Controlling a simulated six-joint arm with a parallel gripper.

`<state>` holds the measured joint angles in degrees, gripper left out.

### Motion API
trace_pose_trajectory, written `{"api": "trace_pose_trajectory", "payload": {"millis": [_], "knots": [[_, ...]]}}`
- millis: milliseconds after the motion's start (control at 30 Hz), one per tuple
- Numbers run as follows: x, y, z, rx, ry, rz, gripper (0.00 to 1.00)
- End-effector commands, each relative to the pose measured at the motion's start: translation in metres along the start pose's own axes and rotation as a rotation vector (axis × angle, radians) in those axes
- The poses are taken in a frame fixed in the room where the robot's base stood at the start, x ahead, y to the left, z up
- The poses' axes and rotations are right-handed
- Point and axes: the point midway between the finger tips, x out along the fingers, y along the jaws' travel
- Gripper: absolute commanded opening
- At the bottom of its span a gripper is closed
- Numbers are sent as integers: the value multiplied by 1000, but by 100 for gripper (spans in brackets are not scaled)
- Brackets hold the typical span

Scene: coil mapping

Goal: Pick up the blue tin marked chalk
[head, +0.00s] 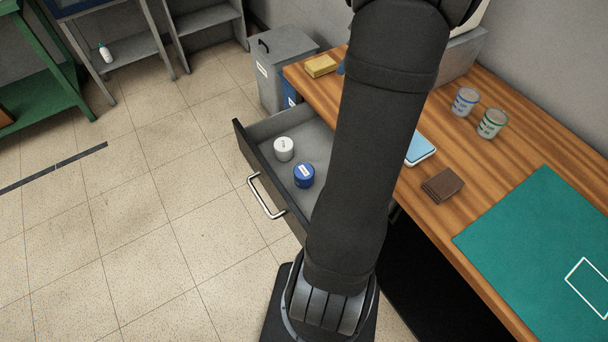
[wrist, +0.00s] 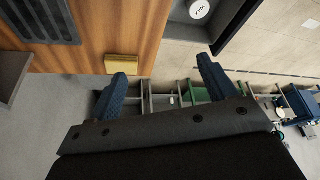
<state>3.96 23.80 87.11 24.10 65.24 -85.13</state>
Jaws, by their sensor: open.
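The blue tin (head: 304,176) stands in the open drawer (head: 253,172) under the desk, with a pale label on its top that is too small to read. A white tin (head: 283,149) stands just behind and left of it in the same drawer. The white tin also shows at the top edge of the wrist view (wrist: 200,9), but the blue tin does not. My gripper (wrist: 161,68) is open with nothing between its fingers, clear of both tins.
A grey bin (head: 284,70) stands behind the drawer. The floor left of it is clear.

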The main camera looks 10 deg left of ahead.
Motion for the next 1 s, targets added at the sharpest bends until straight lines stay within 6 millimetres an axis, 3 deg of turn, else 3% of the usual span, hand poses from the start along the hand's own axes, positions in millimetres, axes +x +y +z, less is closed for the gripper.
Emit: {"api": "trace_pose_trajectory", "payload": {"millis": [67,333,433,567,700,833,1000], "knots": [[0,0,0,0,0,0,81],[2,-1,0,0,-3,-2,81],[18,-14,-1,0,-36,-14,81],[64,-55,2,-8,-143,-39,81],[112,-109,13,-45,-271,-46,81],[140,-148,24,-90,-350,-37,81],[155,-170,33,-121,-392,-27,81]]}}
